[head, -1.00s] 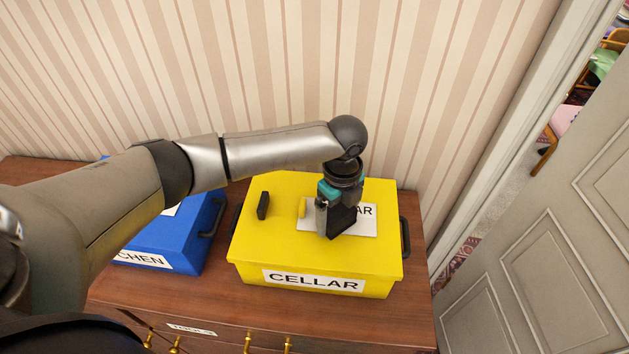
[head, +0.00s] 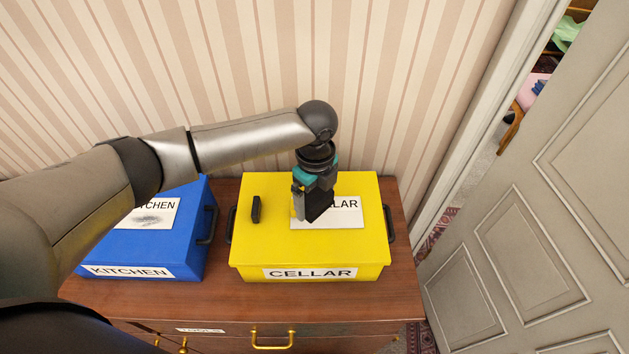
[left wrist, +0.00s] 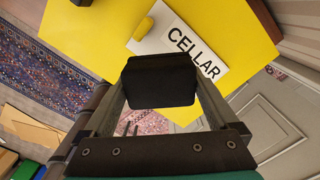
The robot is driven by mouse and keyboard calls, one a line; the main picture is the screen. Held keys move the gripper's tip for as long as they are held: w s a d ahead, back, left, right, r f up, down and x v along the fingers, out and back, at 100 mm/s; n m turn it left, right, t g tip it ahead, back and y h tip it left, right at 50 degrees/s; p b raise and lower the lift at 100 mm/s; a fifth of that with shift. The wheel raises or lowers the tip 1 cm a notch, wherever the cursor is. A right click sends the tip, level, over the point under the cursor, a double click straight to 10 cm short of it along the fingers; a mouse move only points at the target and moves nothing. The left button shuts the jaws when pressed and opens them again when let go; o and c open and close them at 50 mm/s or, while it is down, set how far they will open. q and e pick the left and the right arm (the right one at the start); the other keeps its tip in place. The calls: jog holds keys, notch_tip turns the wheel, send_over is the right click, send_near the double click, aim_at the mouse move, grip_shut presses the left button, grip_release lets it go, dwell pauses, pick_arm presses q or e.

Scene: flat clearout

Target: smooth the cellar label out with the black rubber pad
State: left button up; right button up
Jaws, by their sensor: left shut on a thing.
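My left gripper (head: 312,208) is shut on the black rubber pad (left wrist: 160,82), which fills the space between its fingers in the left wrist view. In the head view the pad (head: 320,206) is over the left part of the white cellar label (head: 345,212) on the yellow box's lid and hides some letters. I cannot tell whether pad and label touch. The left wrist view shows the whole word on the label (left wrist: 196,52). A small raised yellow piece (left wrist: 143,28) is at the label's left end. My right gripper is not in view.
A striped wall is behind; a panelled door (head: 530,230) is at the right.

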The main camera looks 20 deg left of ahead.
pick_arm(q)
jog(key=shift+w+d+r, duration=0.1)
jog(key=shift+r, duration=1.1)
